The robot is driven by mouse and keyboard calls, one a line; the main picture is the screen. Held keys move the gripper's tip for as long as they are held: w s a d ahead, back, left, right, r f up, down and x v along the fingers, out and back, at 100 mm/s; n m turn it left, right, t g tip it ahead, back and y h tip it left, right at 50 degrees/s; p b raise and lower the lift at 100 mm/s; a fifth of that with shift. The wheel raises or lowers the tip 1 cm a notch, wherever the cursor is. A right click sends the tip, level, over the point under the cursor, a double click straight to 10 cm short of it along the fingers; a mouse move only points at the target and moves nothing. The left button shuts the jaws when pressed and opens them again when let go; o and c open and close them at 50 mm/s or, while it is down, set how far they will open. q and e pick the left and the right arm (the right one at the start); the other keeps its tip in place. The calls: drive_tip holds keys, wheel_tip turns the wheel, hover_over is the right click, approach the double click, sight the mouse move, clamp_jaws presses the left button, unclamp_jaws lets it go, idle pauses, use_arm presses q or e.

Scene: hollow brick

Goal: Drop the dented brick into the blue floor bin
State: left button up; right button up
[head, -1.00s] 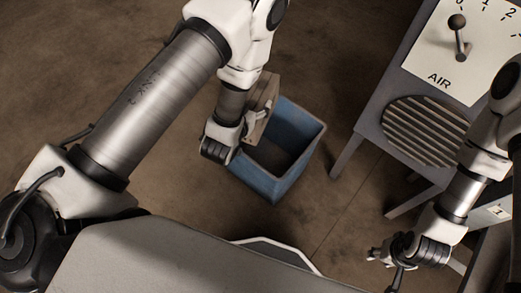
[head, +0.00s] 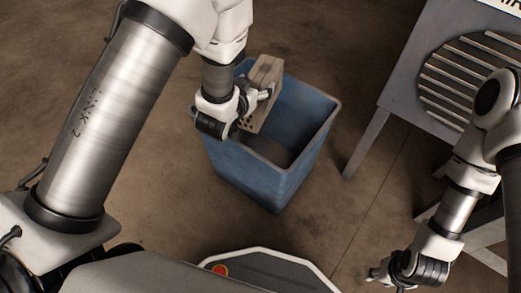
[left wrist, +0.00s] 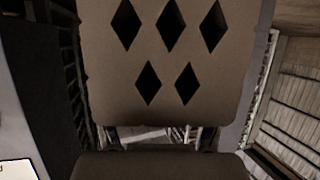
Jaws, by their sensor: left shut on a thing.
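My left gripper (head: 247,103) is shut on the tan brick (head: 266,73). The brick is held on edge, and it fills much of the left wrist view (left wrist: 165,92), where several diamond-shaped holes show. I cannot make out a dent. The blue floor bin (head: 262,182) stands open on the floor. In the head view the brick overlaps the left part of its opening; its exact height above the rim is hard to tell. The visible inside of the bin looks empty. My right gripper (head: 384,274) is at the lower right, away from the bin; its fingers are too small to read.
A grey cabinet (head: 400,75) with a round slatted vent (head: 470,80) stands right of the bin on legs. Brown floor (head: 345,215) is clear between the bin and my right arm.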

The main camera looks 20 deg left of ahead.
use_arm(q)
wheel_tip(320, 180, down, 5)
drive_tip(key=b, duration=0.4)
drive_tip(key=o, duration=1.9)
drive_tip(key=shift+c, duration=0.2)
drive_tip(key=shift+f, duration=0.1)
drive_tip(key=v, duration=0.7)
drive_tip(key=shift+s, duration=0.25)
